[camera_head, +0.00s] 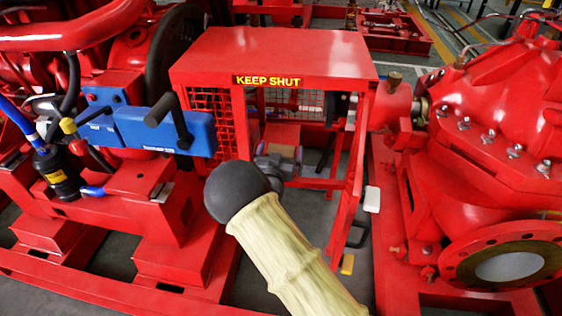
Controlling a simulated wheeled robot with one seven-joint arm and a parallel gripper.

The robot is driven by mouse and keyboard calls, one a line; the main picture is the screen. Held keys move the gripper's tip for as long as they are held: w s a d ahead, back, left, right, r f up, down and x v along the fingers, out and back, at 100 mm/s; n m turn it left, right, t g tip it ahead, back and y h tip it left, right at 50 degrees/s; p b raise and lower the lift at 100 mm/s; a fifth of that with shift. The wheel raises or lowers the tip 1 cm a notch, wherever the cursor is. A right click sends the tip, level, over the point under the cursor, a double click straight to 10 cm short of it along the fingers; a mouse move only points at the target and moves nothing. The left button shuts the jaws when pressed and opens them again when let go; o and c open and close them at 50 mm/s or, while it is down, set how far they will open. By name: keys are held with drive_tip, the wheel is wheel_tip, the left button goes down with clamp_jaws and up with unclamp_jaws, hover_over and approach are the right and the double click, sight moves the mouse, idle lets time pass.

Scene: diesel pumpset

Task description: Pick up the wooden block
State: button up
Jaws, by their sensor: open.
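My gripper (279,158) appears as these grey parts, just in front of and below the block. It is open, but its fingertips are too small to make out. I cannot tell whether it touches the block. My arm, with a pale sleeve and a black rounded joint, reaches up from the bottom and hides part of the guard's lower opening.
The red guard (275,55) has mesh sides and an open front. A red frame, seemingly its door (345,200), stands at the right of the opening. A blue-boxed engine (150,128) is at left, and a red pump (490,130) at right. Grey floor shows between.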

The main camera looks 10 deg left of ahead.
drive_tip(key=shift+w, duration=0.25)
